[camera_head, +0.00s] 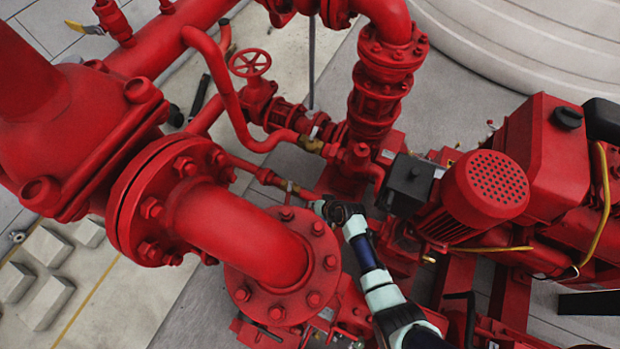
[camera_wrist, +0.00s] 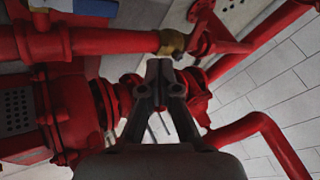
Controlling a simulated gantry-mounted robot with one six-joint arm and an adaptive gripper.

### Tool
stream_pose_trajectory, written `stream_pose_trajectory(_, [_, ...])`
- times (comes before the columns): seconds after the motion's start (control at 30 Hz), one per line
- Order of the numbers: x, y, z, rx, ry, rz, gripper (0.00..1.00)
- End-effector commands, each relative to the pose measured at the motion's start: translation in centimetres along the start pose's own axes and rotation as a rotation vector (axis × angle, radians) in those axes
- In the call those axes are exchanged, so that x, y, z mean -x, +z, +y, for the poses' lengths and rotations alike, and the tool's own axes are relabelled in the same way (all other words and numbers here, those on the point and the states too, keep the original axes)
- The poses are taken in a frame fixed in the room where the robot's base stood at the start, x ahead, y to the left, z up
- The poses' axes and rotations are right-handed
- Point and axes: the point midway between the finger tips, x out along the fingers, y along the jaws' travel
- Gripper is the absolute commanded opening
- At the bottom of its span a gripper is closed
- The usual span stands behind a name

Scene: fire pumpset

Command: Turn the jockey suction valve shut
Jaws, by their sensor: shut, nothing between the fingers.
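A small brass-coloured valve (camera_head: 290,187) sits on a thin red pipe in the middle of the head view, by the pump. I take it to be the jockey suction valve, but no label shows. In the wrist view a brass valve body (camera_wrist: 172,42) is just beyond my fingertips. My gripper (camera_head: 317,206) is right beside the valve, with its fingers together and empty. In the wrist view my gripper (camera_wrist: 162,64) points at the brass body and overlaps its lower edge; I cannot tell whether they touch. The valve's handle is not clearly visible.
A large red flanged elbow (camera_head: 245,235) stands close to the left of my arm. A red handwheel (camera_head: 250,62) and another brass fitting (camera_head: 312,145) are farther up. A red motor (camera_head: 485,187) and a dark box (camera_head: 410,180) crowd the right side.

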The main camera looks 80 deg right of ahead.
Motion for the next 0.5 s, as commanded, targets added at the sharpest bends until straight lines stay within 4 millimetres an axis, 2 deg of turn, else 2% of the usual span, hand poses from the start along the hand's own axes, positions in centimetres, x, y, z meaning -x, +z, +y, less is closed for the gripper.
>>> stream_pose_trajectory(0.03, [-1.8, 0.3, 0.3, 0.002, -0.001, -0.001, 0.00])
stream_pose_trajectory(0.3, [-7.7, 0.3, 0.3, 0.001, 0.000, 0.000, 0.00])
stream_pose_trajectory(0.4, [-8.0, 0.1, -1.7, 0.004, -0.002, 0.000, 0.00])
stream_pose_trajectory(0.5, [-8.5, 0.1, -2.8, 0.003, -0.002, 0.000, 0.00])
